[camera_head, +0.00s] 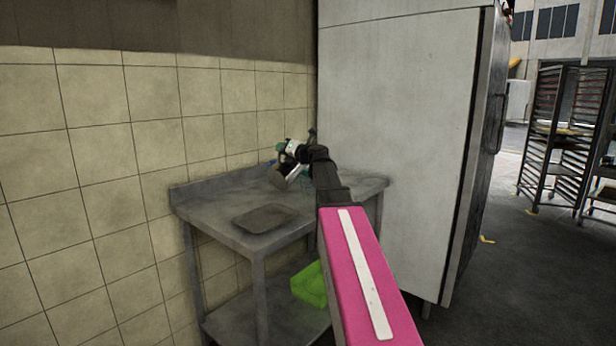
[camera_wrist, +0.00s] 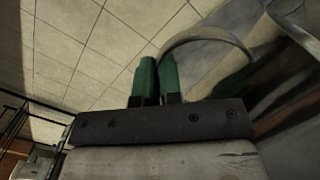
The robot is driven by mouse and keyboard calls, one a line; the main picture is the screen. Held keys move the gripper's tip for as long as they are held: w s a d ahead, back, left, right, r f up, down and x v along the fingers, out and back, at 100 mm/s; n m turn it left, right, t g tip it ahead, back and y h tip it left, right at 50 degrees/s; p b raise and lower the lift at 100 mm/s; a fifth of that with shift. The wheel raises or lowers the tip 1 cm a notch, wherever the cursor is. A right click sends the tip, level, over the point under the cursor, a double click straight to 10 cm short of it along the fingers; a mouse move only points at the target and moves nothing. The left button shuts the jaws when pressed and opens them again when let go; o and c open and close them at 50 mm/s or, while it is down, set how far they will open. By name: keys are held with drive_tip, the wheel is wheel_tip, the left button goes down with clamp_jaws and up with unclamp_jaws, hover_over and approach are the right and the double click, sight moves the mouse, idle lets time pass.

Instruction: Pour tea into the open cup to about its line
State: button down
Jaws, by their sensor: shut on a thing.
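My gripper (camera_head: 291,149) is at the back of the metal table, at the far end of my arm. In the wrist view its two green fingers (camera_wrist: 158,80) are close together at the curved handle (camera_wrist: 212,36) of a shiny metal vessel. The gripper is shut on this handle. The vessel (camera_head: 282,177) shows small and silvery below the gripper in the head view and looks tilted. Its spout and any tea cannot be made out. I cannot make out the open cup or its line in either view; my arm covers part of the table there.
A dark flat tray (camera_head: 265,219) lies on the metal table (camera_head: 217,201). A green box (camera_head: 310,285) is on the lower shelf. A tiled wall (camera_head: 100,150) stands behind, and a tall grey cabinet (camera_head: 395,130) stands right of the table. Racks (camera_head: 560,135) stand far right.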

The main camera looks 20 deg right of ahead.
drive_tip(key=shift+w+d+r+m, duration=0.25)
drive_tip(key=shift+d+r+m, duration=0.2)
drive_tip(key=shift+r+m, duration=0.15)
drive_tip(key=shift+w+d+r+m, duration=0.35)
drive_tip(key=shift+w+d+m, duration=0.05)
drive_tip(key=shift+d, duration=0.15)
drive_tip(key=shift+w+d+r+m+p, duration=0.35)
drive_tip(key=shift+w+d+r+m, duration=0.15)
drive_tip(key=shift+d+r+m, duration=0.25)
idle(2.6)
drive_tip(key=s+a+f+n, duration=0.2)
drive_tip(key=a, duration=0.1)
drive_tip(key=shift+s+a+f, duration=0.1)
drive_tip(key=shift+s+a, duration=0.1)
drive_tip(key=shift+s, duration=0.1)
drive_tip(key=shift+f+n, duration=0.1)
drive_tip(key=shift+n, duration=0.15)
drive_tip(key=shift+s+a+f+n, duration=0.25)
drive_tip(key=shift+a+f+n, duration=0.2)
drive_tip(key=shift+f+n, duration=0.25)
drive_tip(key=shift+s+a+f+n, duration=0.25)
drive_tip(key=shift+a+f+n, duration=0.15)
drive_tip(key=shift+f+n, duration=0.25)
idle(0.6)
